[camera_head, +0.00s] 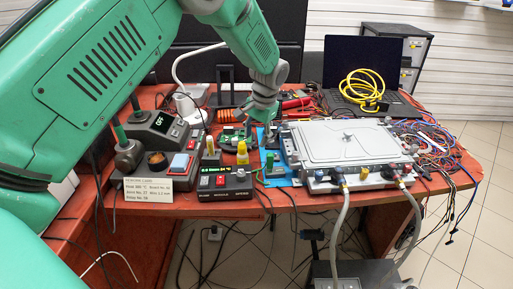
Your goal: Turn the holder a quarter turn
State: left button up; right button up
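My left gripper (259,128) hangs from the green arm that comes in from the left. Its fingertips point down over the middle of the table, by the left edge of the blue mat (262,142). They are small and partly merge with the items behind, so I cannot tell whether they are apart or hold something. A small holder with a green circuit board (231,138) appears to lie just left of the fingertips, partly hidden by the gripper. I cannot tell whether the gripper touches it. My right gripper is not in view.
A large silver case (340,142) with hoses at its front stands right of the gripper. A soldering station (158,134) and a black box with a green display (222,182) stand left and in front. Tangled wires (425,145) fill the right end. A laptop (365,70) stands behind.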

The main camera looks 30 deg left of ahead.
aim_at(254, 145)
pick_arm(q)
jog(key=f, duration=0.1)
jog(key=a+f, duration=0.1)
jog(key=f, duration=0.1)
jog(key=shift+s+a, duration=0.1)
jog(key=shift+a, duration=0.1)
jog(key=shift+d+f, duration=0.15)
jog(key=shift+f, duration=0.05)
jog(key=shift+d+f, duration=0.1)
jog(key=shift+d, duration=0.9)
jog(key=shift+a, duration=0.5)
grip_shut()
jog(key=shift+a, duration=0.35)
jog(key=s+m+p, duration=0.1)
jog(key=m+p, duration=0.1)
jog(key=p, duration=0.1)
jog(key=shift+s+d+r, duration=0.15)
jog(key=shift+s+r, duration=0.05)
jog(key=shift+s, duration=0.15)
jog(key=shift+s+f+m, duration=0.1)
jog(key=shift+s+m, duration=0.1)
jog(key=shift+m, duration=0.2)
jog(key=shift+s+a+f+t+p, duration=0.1)
jog(key=shift+a+f+t+p, duration=0.05)
jog(key=shift+a+t+p, duration=0.2)
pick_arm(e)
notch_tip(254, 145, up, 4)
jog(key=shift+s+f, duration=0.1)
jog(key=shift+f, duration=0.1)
